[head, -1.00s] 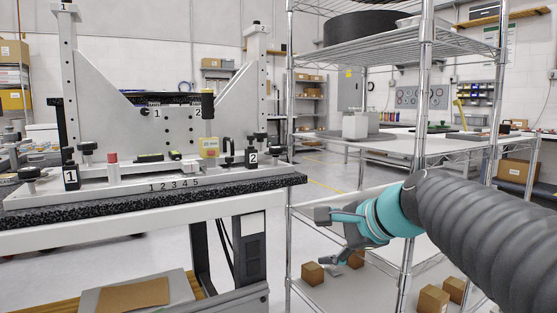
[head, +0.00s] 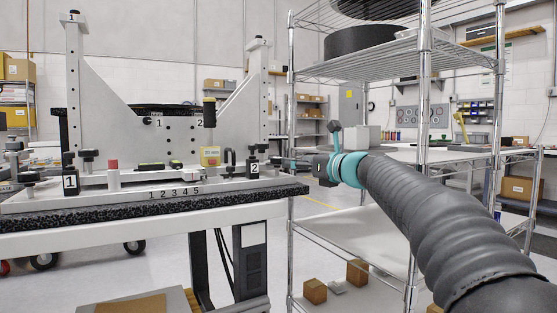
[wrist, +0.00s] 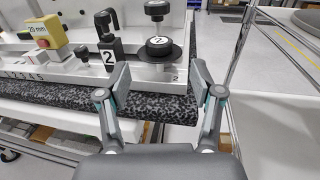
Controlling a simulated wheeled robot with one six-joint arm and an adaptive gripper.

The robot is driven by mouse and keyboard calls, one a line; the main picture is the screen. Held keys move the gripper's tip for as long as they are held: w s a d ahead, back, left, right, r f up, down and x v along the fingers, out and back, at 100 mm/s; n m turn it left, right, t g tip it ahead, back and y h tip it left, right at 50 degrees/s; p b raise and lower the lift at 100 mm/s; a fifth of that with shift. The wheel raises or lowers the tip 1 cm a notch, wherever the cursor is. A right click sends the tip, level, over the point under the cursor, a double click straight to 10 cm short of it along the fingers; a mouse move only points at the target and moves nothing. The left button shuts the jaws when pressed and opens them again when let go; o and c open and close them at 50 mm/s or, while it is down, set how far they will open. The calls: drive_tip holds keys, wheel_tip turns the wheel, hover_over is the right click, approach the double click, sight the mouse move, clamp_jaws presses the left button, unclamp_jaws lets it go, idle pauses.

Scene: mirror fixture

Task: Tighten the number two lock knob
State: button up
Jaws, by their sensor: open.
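In the head view my gripper (head: 325,150) is right of the fixture.
The granite slab (wrist: 150,102) ends just below the knob. A yellow block (wrist: 46,33) and a bent black handle (wrist: 113,18) stand to the left. A wire shelf rack with metal posts (head: 422,120) stands close beside my arm.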

sight(277, 158)
drive_tip(key=p+x, duration=0.1)
drive_tip(key=x, duration=0.7)
drive_tip(key=shift+w+a, duration=0.25)
drive_tip(key=c, duration=1.2)
drive_tip(key=shift+o, duration=0.2)
drive_tip(key=shift+h, duration=0.3)
drive_tip(key=m+t+h+p, duration=0.1)
drive_tip(key=m+t+h, duration=0.1)
drive_tip(key=h, duration=0.1)
drive_tip(key=shift+r+m+t, duration=0.1)
drive_tip(key=shift+m+t, duration=0.2)
drive_tip(key=shift+m+t+h+p, duration=0.6)
drive_tip(key=shift+m+h, duration=0.3)
drive_tip(key=shift+h, duration=0.3)
drive_tip(key=o, duration=1.2)
drive_tip(key=shift+c, duration=0.2)
